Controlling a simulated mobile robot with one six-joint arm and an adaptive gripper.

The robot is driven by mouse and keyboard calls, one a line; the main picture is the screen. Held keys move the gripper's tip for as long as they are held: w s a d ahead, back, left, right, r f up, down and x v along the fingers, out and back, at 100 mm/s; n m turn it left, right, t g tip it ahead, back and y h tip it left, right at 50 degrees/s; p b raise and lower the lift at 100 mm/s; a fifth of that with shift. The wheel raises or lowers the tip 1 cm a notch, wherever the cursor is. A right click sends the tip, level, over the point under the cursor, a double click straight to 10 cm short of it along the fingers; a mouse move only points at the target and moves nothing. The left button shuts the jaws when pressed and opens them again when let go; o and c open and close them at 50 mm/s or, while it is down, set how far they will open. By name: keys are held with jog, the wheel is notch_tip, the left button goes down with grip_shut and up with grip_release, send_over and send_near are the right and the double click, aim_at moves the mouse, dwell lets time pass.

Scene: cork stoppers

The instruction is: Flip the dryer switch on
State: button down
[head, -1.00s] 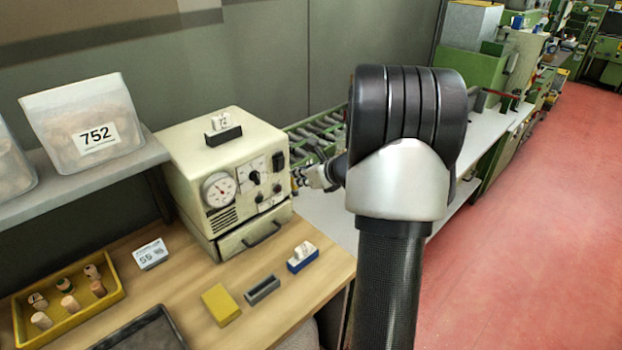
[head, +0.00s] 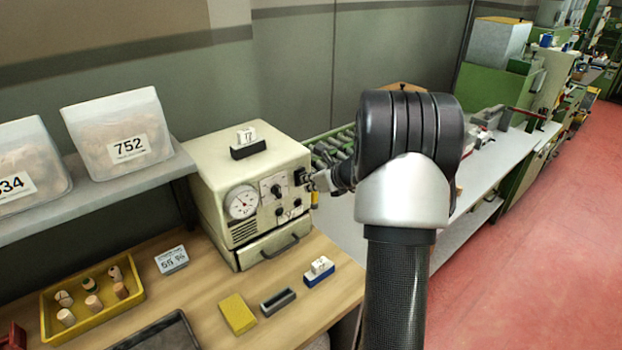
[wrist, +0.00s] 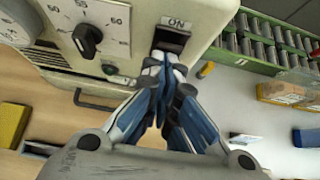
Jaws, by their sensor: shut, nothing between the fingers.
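The dryer (head: 222,190) is a cream box on the wooden bench, with a dial gauge, a knob and a drawer in front. Its black switch (head: 299,177) is at the upper right of the front panel. In the wrist view the switch (wrist: 171,40) sits in a dark recess below an "ON" label. My gripper (head: 314,184) is at the panel's right edge. In the wrist view my gripper (wrist: 166,62) has its blue-grey fingers together and empty, tips just below the switch and partly over its lower edge. I cannot tell whether they touch, or which way the switch is tipped.
The black knob (wrist: 87,38) is left of the switch. A drawer handle (head: 281,246) sticks out below. A yellow block (head: 237,313), a grey holder (head: 278,301) and a yellow tray (head: 52,295) of corks are on the bench. A roller conveyor (wrist: 262,45) lies to the right.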

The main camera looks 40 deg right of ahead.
jog(key=shift+w+r+g+p, duration=0.2)
jog(key=shift+g+p, duration=0.1)
jog(key=shift+p, duration=0.65)
jog(key=shift+r+p, duration=0.7)
jog(key=shift+r, duration=0.1)
